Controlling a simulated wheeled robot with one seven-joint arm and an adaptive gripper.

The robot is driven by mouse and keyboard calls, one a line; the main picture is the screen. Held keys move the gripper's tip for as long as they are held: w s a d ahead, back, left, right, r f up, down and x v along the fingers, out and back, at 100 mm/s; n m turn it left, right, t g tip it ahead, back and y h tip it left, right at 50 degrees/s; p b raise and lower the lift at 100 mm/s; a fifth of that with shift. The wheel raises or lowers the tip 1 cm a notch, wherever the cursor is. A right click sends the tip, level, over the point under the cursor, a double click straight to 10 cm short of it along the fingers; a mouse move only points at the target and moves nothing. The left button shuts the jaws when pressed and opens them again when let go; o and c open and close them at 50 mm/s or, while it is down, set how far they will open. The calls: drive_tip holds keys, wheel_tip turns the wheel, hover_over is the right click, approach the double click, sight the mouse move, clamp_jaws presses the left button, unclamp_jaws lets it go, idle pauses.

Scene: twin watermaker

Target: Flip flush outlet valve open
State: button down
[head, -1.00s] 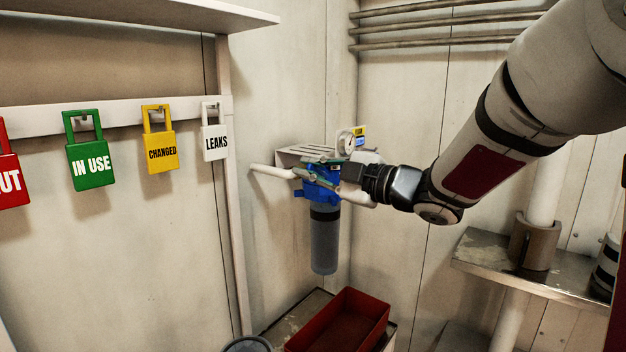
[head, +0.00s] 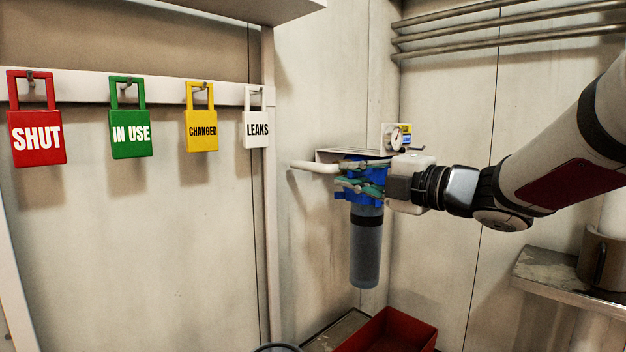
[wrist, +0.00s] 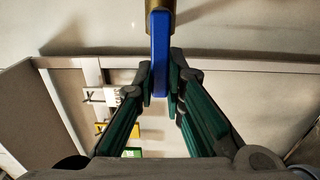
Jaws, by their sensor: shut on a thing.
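A blue lever handle (wrist: 160,50) hangs below a brass-coloured fitting (wrist: 161,14) in the wrist view. My gripper (wrist: 161,82) is shut on the lever, with a green-and-black finger against each side of it. In the head view my gripper (head: 346,175) reaches in from the right across the blue head of the filter housing (head: 366,245). The lever cannot be picked out clearly from the blue filter head there, and my gripper hides part of it.
A white pipe (head: 315,166) runs left of the filter, and a pressure gauge (head: 397,138) sits behind my wrist. A red bin (head: 395,335) stands below. Red (head: 37,140), green (head: 131,136), yellow (head: 202,131) and white (head: 257,131) tags hang on the left wall.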

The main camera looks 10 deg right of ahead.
drive_tip(key=shift+f, duration=0.15)
drive_tip(key=c, duration=1.6)
unclamp_jaws()
drive_tip(key=shift+c, duration=0.2)
drive_tip(key=v, duration=1.2)
